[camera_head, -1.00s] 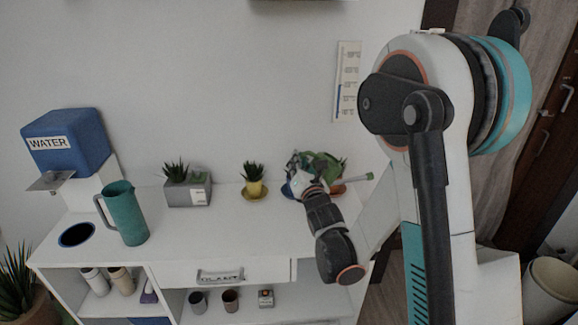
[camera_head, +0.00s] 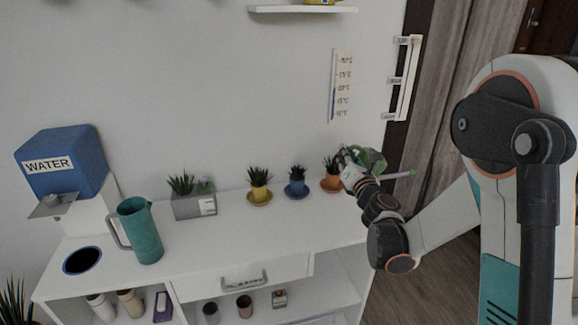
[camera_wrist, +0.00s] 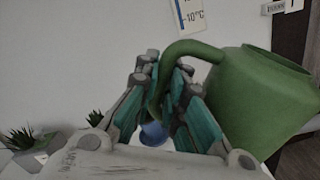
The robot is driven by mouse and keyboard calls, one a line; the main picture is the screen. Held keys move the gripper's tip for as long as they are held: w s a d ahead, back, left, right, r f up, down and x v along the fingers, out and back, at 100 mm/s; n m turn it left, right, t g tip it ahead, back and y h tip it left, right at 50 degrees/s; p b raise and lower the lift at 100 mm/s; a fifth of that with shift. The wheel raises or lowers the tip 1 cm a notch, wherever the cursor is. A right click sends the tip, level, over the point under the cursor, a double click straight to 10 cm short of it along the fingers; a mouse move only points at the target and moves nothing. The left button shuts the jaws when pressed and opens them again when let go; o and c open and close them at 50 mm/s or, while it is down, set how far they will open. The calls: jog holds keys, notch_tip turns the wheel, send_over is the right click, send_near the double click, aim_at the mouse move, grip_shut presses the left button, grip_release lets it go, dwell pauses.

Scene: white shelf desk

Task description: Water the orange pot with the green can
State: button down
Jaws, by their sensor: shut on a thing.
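The orange pot (camera_head: 331,185) with a spiky plant stands on its saucer at the right end of the white desk in the head view. My gripper (camera_head: 352,168) is just right of it, above the desk's right end. The gripper is shut on the handle of the green can (camera_head: 373,161). The can also fills the right of the wrist view (camera_wrist: 262,98), where my gripper (camera_wrist: 160,100) closes around its curved handle. The wrist view does not show the orange pot.
A blue pot (camera_head: 296,184) and a yellow pot (camera_head: 259,187) stand left of the orange one. A grey planter (camera_head: 194,204), a teal jug (camera_head: 141,232) and a blue water dispenser (camera_head: 64,165) stand further left. The desk front (camera_head: 250,233) is clear.

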jog(key=w+a+n+g+y+p, duration=0.2)
jog(key=w+a+n+g+y, duration=0.15)
jog(key=a+y, duration=0.5)
jog(key=a+f+n+g+y+b, duration=0.2)
jog(key=a+f+n+g, duration=0.1)
jog(key=a+f+n, duration=0.4)
notch_tip(320, 180, down, 3)
jog(key=shift+s+a+r, duration=0.1)
jog(key=shift+s+a, duration=0.3)
jog(key=shift+a, duration=0.6)
jog(key=shift+d+r+b, duration=0.1)
jog(key=shift+b, duration=0.75)
jog(key=f+n, duration=0.3)
jog(key=f, duration=0.1)
jog(key=shift+w+d+n+b, duration=0.2)
jog(key=shift+n+b, duration=0.1)
jog(key=shift+n, duration=0.05)
jog(key=shift+g, duration=0.35)
